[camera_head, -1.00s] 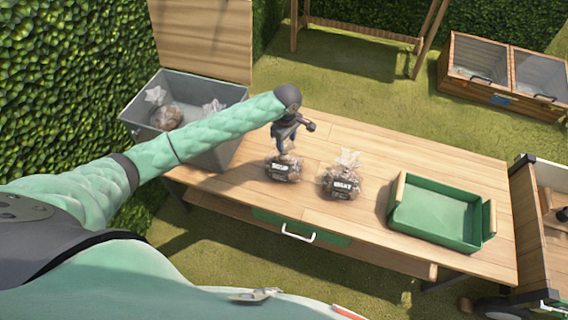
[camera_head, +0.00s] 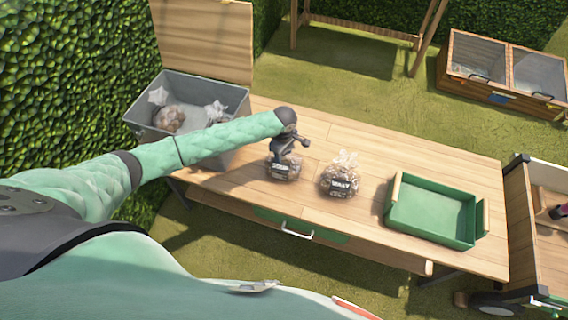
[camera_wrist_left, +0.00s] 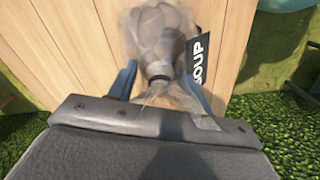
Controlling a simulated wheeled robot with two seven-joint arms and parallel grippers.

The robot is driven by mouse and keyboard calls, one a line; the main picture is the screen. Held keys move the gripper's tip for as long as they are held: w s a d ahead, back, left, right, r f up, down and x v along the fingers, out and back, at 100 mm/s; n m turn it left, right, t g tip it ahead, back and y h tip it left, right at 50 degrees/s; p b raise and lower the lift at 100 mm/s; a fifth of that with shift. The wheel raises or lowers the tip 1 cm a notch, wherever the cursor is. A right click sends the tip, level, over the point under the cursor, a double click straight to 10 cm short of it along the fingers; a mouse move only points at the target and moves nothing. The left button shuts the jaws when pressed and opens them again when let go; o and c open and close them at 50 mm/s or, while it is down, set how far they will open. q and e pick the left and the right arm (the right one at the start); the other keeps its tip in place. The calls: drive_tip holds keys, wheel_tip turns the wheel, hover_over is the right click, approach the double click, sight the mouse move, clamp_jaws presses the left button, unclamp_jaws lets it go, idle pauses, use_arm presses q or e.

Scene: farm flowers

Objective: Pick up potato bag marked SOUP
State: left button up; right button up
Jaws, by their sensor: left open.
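The potato bag marked SOUP (camera_head: 283,168) stands on the wooden table, left of a second bag. My left gripper (camera_head: 283,154) is open, pointing down at the top of this bag. In the left wrist view the clear SOUP bag (camera_wrist_left: 160,35) lies between my two fingers, its black label (camera_wrist_left: 200,60) at the right. The gathered neck of the bag sits between the spread fingers. I cannot tell whether the fingers touch it. My right gripper is not in view.
A second labelled bag (camera_head: 340,175) stands close to the right. A green tray (camera_head: 400,226) with wooden handles is further right. An open grey bin (camera_head: 140,128) holding bags is at the left. The table (camera_head: 330,130) is clear behind the bags.

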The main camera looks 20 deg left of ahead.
use_arm(q)
drive_tip(key=shift+c, duration=0.4)
clamp_jaws()
drive_tip(key=shift+r, duration=0.1)
